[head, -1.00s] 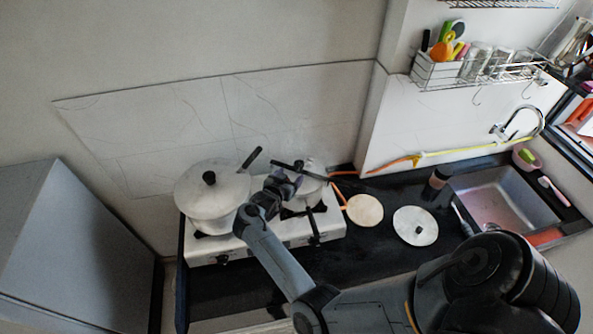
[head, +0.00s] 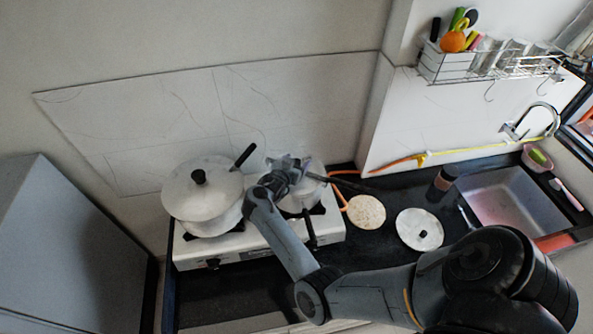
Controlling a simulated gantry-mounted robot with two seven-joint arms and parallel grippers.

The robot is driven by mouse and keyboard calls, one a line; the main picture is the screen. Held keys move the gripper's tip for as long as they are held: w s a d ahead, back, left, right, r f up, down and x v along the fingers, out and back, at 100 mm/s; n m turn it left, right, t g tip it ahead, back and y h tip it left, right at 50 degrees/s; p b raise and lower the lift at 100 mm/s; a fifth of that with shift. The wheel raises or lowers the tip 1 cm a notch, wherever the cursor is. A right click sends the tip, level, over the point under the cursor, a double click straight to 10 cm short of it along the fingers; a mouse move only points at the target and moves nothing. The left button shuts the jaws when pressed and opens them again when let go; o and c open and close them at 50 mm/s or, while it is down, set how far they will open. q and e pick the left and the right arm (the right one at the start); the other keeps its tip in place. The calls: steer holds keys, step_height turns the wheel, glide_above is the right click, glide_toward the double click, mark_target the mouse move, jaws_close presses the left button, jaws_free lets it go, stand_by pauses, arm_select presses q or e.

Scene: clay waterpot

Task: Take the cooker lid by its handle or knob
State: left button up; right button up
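A large pale pot (head: 212,219) stands on the left side of the stove. Its lid (head: 185,192) has a black knob (head: 198,176). A smaller pale pot (head: 303,196) stands on the right side, with a dark handle (head: 345,187) pointing right. Another round pale lid (head: 408,228) with a black knob lies on the counter. I cannot tell which of these is the cooker lid. My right gripper (head: 294,165) is above the smaller pot and hides much of its top. Its fingers are too small and overlapped to show whether they grip anything. My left gripper is out of view.
The white stove (head: 255,252) sits on the black counter. A round tan board (head: 366,212), a dark jar (head: 442,182) and the sink (head: 510,207) are to the right. A wire rack (head: 480,66) hangs above. My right arm crosses the front counter.

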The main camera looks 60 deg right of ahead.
steer(key=c, duration=1.3)
jaws_close()
steer(key=shift+r, duration=0.1)
